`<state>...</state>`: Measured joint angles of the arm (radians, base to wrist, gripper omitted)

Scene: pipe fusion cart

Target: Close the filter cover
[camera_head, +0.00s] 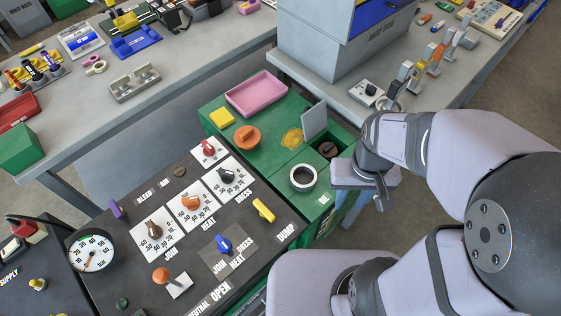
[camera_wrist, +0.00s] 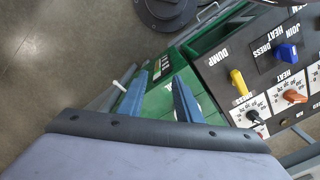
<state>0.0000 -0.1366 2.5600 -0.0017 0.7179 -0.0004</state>
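The filter cover (camera_head: 314,122) looks like a grey flat plate standing upright and open at the back right of the green cart top. A dark brown round part (camera_head: 326,150) sits in the opening beside it. In the head view my gripper is at the cart's right edge, in front and to the right of the cover. The cover cannot be made out in the wrist view.
A black control panel (camera_head: 190,235) with knobs lies to the left. A grey bench (camera_head: 370,110) stands behind.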

